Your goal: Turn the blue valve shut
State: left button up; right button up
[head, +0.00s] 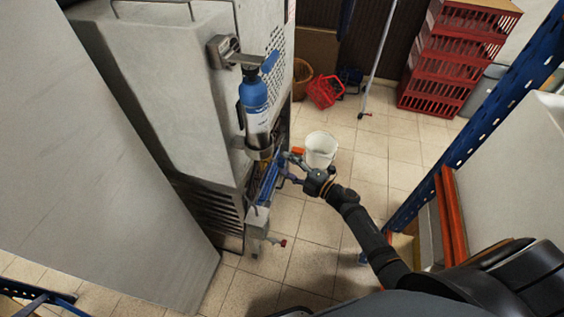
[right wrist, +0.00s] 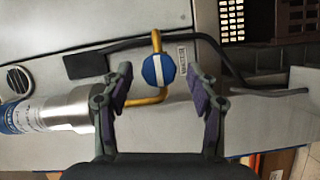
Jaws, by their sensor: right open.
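The blue valve (right wrist: 158,71) is a round blue knob with a white stripe, set on a thin yellow pipe (right wrist: 155,42) in the right wrist view. The stripe runs roughly in line with the upper pipe. My right gripper (right wrist: 159,78) is open, with one purple-padded finger on each side of the knob and gaps showing. In the head view my right gripper (head: 292,167) is beside the front of the grey machine. I cannot make out the knob there. My left gripper is not in view.
A blue and silver bottle (head: 254,98) hangs on the grey machine (head: 170,60), just above the gripper. A dark cable (right wrist: 120,46) passes behind the knob. A white bucket (head: 320,148) stands on the floor behind. Red crates (head: 455,60) are stacked farther back. A blue rack post (head: 470,120) is at right.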

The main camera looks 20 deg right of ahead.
jog(key=v, duration=0.4)
jog(key=shift+s+d, duration=0.2)
jog(key=shift+s, duration=0.1)
jog(key=s+d+r+p, duration=0.3)
jog(key=d+r+p, duration=0.1)
jog(key=r+p, duration=0.3)
jog(key=shift+d+g, duration=0.3)
jog(key=shift+d, duration=0.1)
jog(key=shift+s, duration=0.1)
